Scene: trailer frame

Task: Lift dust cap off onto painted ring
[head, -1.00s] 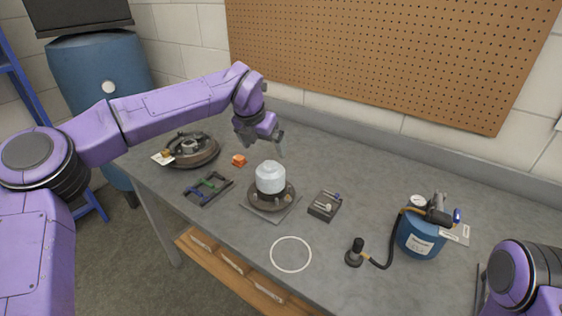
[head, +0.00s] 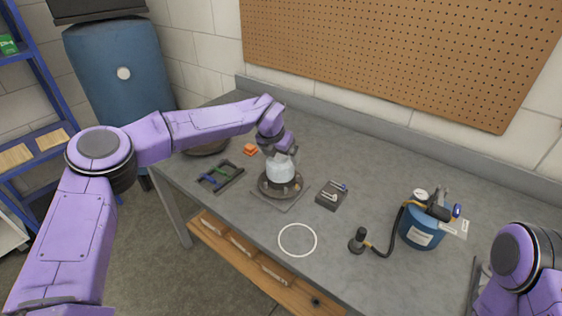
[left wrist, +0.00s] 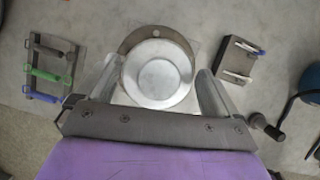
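The dust cap (head: 281,167) is a pale grey-white cylinder with a stepped top, upright on a dark round hub (head: 271,190) on a square plate. In the left wrist view the cap (left wrist: 158,78) is seen from above, inside the hub's flange. My left gripper (left wrist: 157,68) is open, pointing down over the cap with one finger on each side. I see no clear grip on it; the head view of the gripper (head: 279,153) partly hides the cap top. The painted ring (head: 297,256) is a thin white circle on the bench, empty. My right gripper is out of view.
A dark block with small tools (head: 332,195) stands right of the hub. A rack with coloured handles (head: 219,177) and an orange piece (head: 250,150) lie to the left. A blue canister (head: 421,228) with a black hose stands right. Bench between hub and ring is clear.

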